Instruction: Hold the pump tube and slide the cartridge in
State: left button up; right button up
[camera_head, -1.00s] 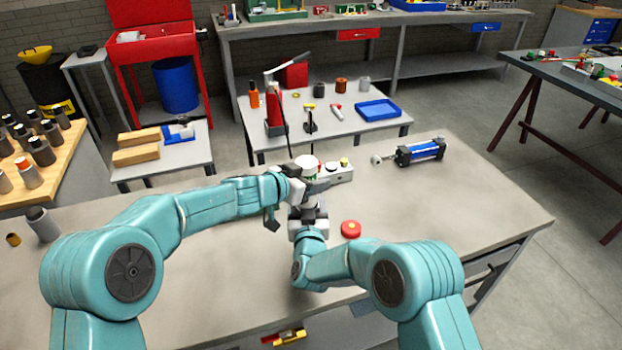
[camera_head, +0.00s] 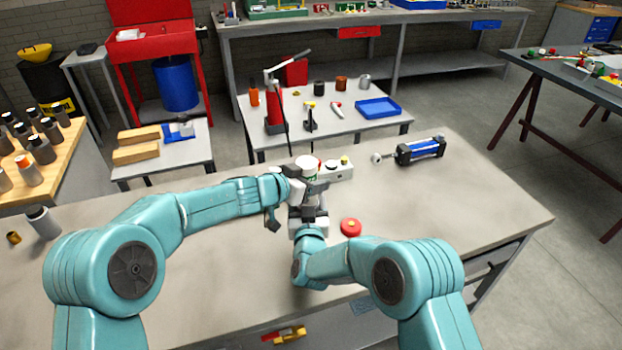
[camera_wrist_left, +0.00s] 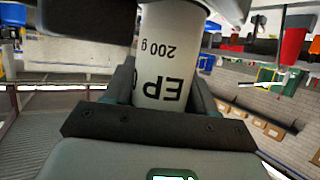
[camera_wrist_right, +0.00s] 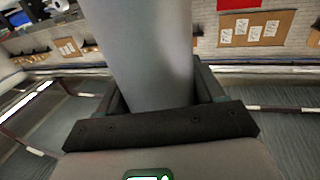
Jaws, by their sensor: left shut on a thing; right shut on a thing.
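My left gripper (camera_head: 288,187) is shut on the cartridge (camera_head: 306,166), a pale cylinder with a white top. The left wrist view shows the cartridge (camera_wrist_left: 170,65) between the fingers, with "EP" and "200 g" printed on it. My right gripper (camera_head: 308,214) is close below the left one and shut on the pump tube. The right wrist view shows the tube (camera_wrist_right: 147,55) as a plain grey cylinder between the fingers. In the head view the grippers mostly hide the tube. I cannot tell whether the cartridge is inside its mouth.
A red round piece (camera_head: 351,227) lies on the bench (camera_head: 440,215) right of my grippers. A blue and black cylinder (camera_head: 420,151) lies at the back right. The bench's right side is largely clear.

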pick_arm(q)
jog(key=shift+f, duration=1.4)
dwell(1.5)
jog(key=shift+f, duration=0.2)
dwell(0.3)
